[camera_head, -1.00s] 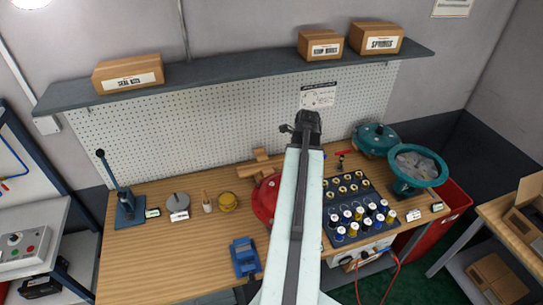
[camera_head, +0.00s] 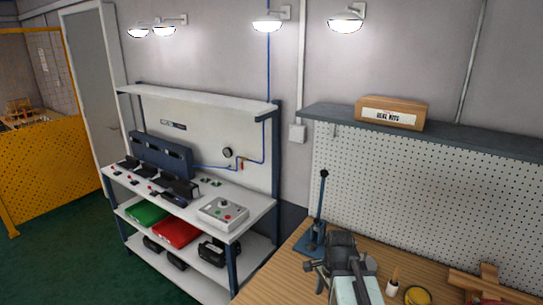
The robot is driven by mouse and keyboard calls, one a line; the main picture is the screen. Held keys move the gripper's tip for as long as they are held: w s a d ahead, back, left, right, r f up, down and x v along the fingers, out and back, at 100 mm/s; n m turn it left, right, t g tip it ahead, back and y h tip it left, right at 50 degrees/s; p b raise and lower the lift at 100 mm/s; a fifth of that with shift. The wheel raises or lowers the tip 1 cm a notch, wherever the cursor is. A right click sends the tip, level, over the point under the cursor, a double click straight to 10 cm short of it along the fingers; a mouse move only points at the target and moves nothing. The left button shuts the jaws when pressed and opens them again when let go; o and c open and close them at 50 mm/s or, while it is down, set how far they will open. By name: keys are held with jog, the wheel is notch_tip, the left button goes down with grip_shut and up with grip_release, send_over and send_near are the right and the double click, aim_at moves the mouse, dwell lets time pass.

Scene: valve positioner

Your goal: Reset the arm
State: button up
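My gripper (camera_head: 338,255) shows at the lower middle right, at the end of my pale arm, in front of the left part of the wooden workbench (camera_head: 289,270). Its grey fingers are seen from behind and above, so I cannot tell whether they are open or shut, or whether they hold anything. A blue lever press (camera_head: 317,225) with a black-knobbed handle stands on the bench just left of and behind the gripper. My arm covers part of the bench top.
A cardboard box (camera_head: 391,112) sits on the wall shelf (camera_head: 461,142) above the pegboard (camera_head: 400,195). A wooden piece (camera_head: 480,284) and a yellow round part (camera_head: 417,295) lie at right. Green floor is open at left.

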jog(key=a+n, duration=0.1)
jog(key=n, duration=0.3)
jog(key=s+a+f+n, duration=0.1)
jog(key=n, duration=0.4)
jog(key=s+a+n, duration=0.1)
jog(key=n, duration=0.4)
jog(key=shift+a+f+h, duration=0.1)
jog(key=shift+f+h, duration=0.25)
jog(key=shift+h, duration=0.05)
